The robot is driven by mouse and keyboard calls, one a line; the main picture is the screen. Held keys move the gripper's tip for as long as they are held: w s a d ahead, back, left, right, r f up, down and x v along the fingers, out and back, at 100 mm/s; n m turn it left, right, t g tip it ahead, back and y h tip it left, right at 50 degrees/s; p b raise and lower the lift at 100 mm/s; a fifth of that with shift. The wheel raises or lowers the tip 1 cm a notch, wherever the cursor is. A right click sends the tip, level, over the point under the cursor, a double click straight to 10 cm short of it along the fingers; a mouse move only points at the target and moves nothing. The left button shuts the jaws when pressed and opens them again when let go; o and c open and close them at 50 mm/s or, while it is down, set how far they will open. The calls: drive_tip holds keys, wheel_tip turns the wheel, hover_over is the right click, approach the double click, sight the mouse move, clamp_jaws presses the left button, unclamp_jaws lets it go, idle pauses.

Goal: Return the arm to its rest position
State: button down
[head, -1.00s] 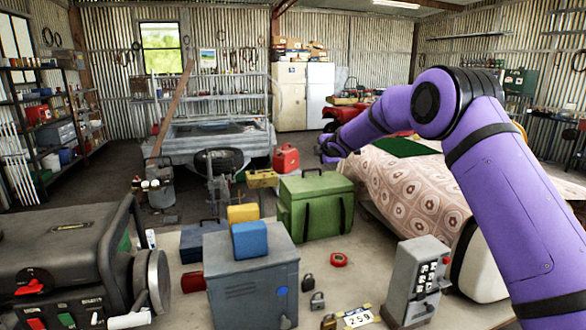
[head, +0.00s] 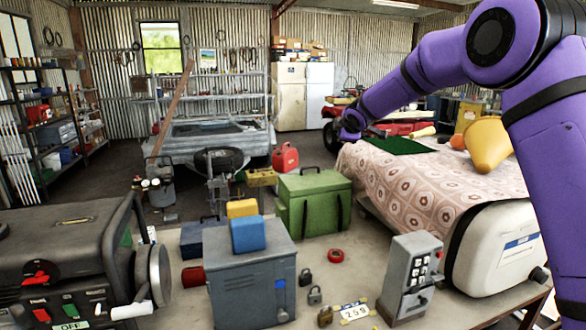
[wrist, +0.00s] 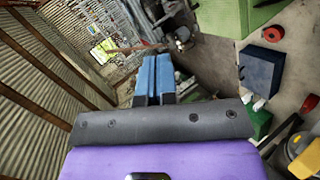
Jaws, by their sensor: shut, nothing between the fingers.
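My purple arm (head: 440,60) comes in from the right edge of the head view and is raised, reaching forward over the patterned cloth. My gripper (head: 350,134) is at its far end, small and dark, above the far left side of the cloth-covered surface. In the wrist view my gripper (wrist: 152,66) shows two blue fingers lying side by side, shut, with nothing between them.

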drive_tip(key=s+d+r+m+g+h, duration=0.1)
drive_tip(key=s+d+r+m, duration=0.25)
drive_tip(key=s, duration=0.65)
drive_tip(key=s+d+r+m+g+h, duration=0.1)
drive_tip(key=s+d+r+m, duration=0.25)
drive_tip(key=s, duration=0.55)
drive_tip(key=s+d+r+m+g+h, duration=0.15)
drive_tip(key=s+d+r, duration=0.3)
drive_tip(key=s, duration=0.55)
drive_tip(key=s+d+f+m+g, duration=0.1)
drive_tip(key=s+f+m, duration=0.2)
drive_tip(key=s, duration=0.7)
drive_tip(key=s+f+m+g+y, duration=0.1)
drive_tip(key=s+f+m, duration=0.2)
drive_tip(key=s, duration=0.8)
drive_tip(key=s+d+f+m+g+y, duration=0.1)
drive_tip(key=s+f+m, duration=0.2)
drive_tip(key=s, duration=0.7)
drive_tip(key=shift+s+d+f, duration=0.25)
drive_tip(key=shift+s+d, duration=0.05)
drive_tip(key=shift+s, duration=0.05)
